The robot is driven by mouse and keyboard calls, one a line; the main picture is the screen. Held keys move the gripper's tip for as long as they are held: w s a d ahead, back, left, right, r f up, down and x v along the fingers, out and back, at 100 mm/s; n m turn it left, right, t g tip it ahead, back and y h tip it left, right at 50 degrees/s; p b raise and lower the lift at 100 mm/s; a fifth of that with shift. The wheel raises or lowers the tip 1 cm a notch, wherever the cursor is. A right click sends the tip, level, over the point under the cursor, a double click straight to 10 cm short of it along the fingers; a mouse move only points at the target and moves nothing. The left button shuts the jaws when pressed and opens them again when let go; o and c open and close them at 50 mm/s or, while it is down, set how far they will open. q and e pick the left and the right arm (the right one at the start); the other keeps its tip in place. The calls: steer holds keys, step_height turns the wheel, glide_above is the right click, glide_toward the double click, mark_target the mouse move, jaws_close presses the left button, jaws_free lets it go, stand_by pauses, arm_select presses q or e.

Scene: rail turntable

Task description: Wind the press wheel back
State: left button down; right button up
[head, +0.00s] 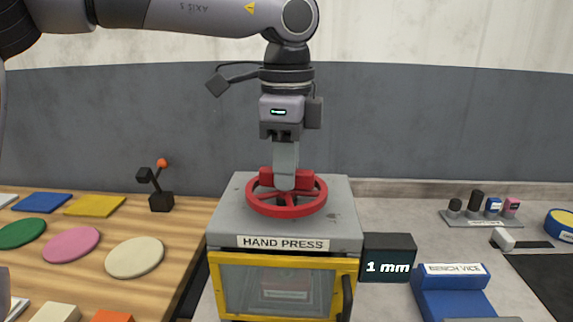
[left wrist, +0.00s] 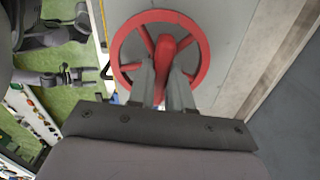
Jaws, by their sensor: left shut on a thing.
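The press wheel (head: 287,211) is a red spoked wheel lying flat on top of the grey hand press (head: 232,225). My left gripper (head: 286,186) points straight down over its middle. In the left wrist view the fingers (left wrist: 161,88) stand either side of a red bar at the hub of the wheel (left wrist: 122,32) and are shut on it. The fingers hide part of the hub and the near rim. A grey arm end, seemingly my right gripper (left wrist: 72,76), shows small at the left of that view; its jaw state is unclear.
The press has a yellow-framed clear door (head: 245,290) with a dark handle. A black "1 mm" block (head: 388,257) stands right of it, then a blue bench vice (head: 447,290). Coloured discs and a small black lever stand (head: 161,200) are on the wooden table at left.

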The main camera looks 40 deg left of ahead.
arm_select(q)
steer(key=c, duration=1)
jaws_free()
steer(key=shift+s+f, duration=0.15)
steer(key=shift+f, duration=0.1)
steer(key=shift+c, duration=0.2)
steer(key=shift+r, duration=0.2)
steer(key=shift+r, duration=0.3)
steer(key=shift+r+p, duration=0.5)
steer(key=shift+r, duration=2.65)
